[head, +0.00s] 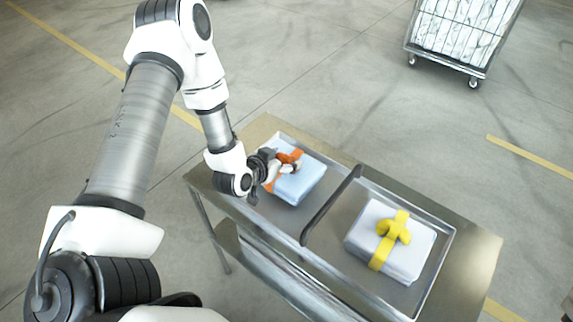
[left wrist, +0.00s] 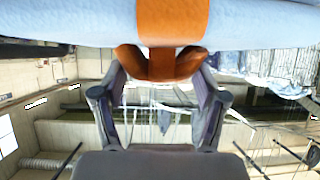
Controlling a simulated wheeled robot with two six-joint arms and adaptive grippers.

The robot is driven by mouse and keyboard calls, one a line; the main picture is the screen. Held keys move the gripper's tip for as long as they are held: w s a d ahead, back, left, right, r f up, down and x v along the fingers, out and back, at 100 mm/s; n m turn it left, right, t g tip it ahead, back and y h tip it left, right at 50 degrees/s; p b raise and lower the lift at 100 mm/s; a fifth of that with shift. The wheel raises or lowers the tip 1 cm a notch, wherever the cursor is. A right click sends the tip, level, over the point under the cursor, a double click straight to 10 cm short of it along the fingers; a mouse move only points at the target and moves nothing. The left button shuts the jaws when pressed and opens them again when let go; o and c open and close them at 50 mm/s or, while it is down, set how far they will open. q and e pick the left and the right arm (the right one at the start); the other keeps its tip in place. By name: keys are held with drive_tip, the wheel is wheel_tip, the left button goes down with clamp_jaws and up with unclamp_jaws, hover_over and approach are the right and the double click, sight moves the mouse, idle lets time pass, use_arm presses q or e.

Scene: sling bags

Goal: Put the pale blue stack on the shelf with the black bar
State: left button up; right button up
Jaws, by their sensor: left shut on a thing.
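The pale blue stack (head: 297,184), bound with an orange strap, is at the left section of the metal tray. My left gripper (head: 284,163) reaches it from the left and is shut on the orange strap's handle. In the left wrist view the pale blue stack (left wrist: 70,22) fills the top edge, and my left gripper (left wrist: 160,64) has its fingers closed on the orange strap. I cannot tell whether the stack touches the tray. My right gripper is not in view.
A white stack with a yellow strap (head: 416,252) lies in the right section of the metal tray (head: 440,262). A raised dark divider (head: 331,205) separates the two sections. The tray is on a metal table (head: 478,262). A wire cart (head: 462,42) stands far back; floor around is clear.

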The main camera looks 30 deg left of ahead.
use_arm(q)
drive_tip(key=shift+f, duration=0.8)
drive_tip(key=shift+s+d+f, duration=0.1)
drive_tip(key=shift+f, duration=0.15)
drive_tip(key=shift+s, duration=0.15)
drive_tip(key=o, duration=1.8)
drive_tip(key=shift+f, duration=0.15)
